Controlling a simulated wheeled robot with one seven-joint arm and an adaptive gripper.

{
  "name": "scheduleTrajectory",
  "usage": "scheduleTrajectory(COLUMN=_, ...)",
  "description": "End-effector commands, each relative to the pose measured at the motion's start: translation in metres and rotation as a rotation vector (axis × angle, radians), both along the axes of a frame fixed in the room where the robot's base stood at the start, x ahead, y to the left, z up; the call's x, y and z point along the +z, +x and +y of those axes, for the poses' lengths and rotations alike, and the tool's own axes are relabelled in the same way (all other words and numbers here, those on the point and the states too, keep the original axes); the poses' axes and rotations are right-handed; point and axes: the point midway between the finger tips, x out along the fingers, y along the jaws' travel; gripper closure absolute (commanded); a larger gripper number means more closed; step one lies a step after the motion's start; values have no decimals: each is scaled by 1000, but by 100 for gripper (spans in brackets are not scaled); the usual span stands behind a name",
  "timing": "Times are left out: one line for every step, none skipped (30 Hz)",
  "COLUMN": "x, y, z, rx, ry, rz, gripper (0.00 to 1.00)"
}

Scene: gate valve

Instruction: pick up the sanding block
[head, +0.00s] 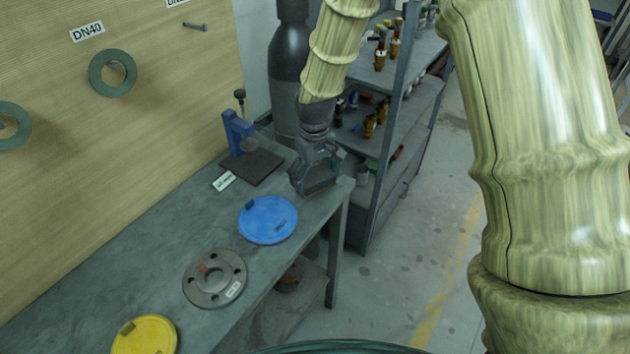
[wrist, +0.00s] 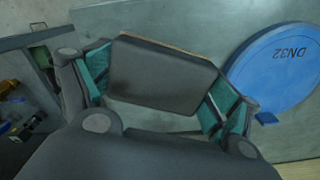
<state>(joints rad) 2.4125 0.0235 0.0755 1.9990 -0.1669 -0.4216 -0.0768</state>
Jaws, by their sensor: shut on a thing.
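The sanding block (wrist: 160,76) is a dark grey block with a thin tan edge along its far side. In the wrist view it sits between the two teal-padded fingers of my gripper (wrist: 158,88), which are shut on its two ends. In the head view my gripper (head: 317,178) is at the far right end of the workbench (head: 226,228), and the block (head: 321,190) shows only in part below the fingers. I cannot tell whether the block touches the bench top or is just above it.
A blue disc (head: 268,220) marked DN32 (wrist: 278,72) lies close beside my gripper. A grey flange (head: 214,278) and a yellow disc (head: 146,336) lie nearer. A blue clamp stand (head: 237,132) is behind. A shelf rack (head: 372,200) stands past the bench end.

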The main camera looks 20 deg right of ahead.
Motion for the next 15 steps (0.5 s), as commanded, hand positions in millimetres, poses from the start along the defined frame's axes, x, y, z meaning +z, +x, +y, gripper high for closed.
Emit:
scheduleTrajectory(x=4, y=1, z=0, rx=0, ry=1, rz=-4, gripper=43)
scheduleTrajectory(x=7, y=1, z=0, rx=0, ry=1, rz=-4, gripper=43)
scheduleTrajectory(x=11, y=1, z=0, rx=0, ry=1, rz=-3, gripper=43)
scheduleTrajectory(x=15, y=1, z=0, rx=0, ry=1, rz=-4, gripper=43)
scheduleTrajectory(x=18, y=1, z=0, rx=0, ry=1, rz=-5, gripper=43)
scheduleTrajectory(x=19, y=-5, z=2, rx=1, ry=0, rz=-1, gripper=43)
scheduleTrajectory(x=19, y=-11, z=3, rx=2, ry=0, rz=-1, gripper=43)
scheduleTrajectory(x=19, y=-16, z=4, rx=2, ry=0, rz=0, gripper=43)
scheduleTrajectory(x=20, y=-23, z=6, rx=2, ry=-1, rz=0, gripper=43)
scheduleTrajectory(x=20, y=-29, z=7, rx=2, ry=-1, rz=0, gripper=43)
scheduleTrajectory(x=21, y=-34, z=8, rx=2, ry=-1, rz=-1, gripper=43)
scheduleTrajectory(x=22, y=-41, z=10, rx=2, ry=-1, rz=-1, gripper=43)
scheduleTrajectory(x=22, y=-47, z=12, rx=1, ry=-1, rz=-1, gripper=43)
scheduleTrajectory(x=22, y=-54, z=13, rx=1, ry=-1, rz=-1, gripper=43)
scheduleTrajectory(x=23, y=-62, z=15, rx=0, ry=-1, rz=-1, gripper=43)
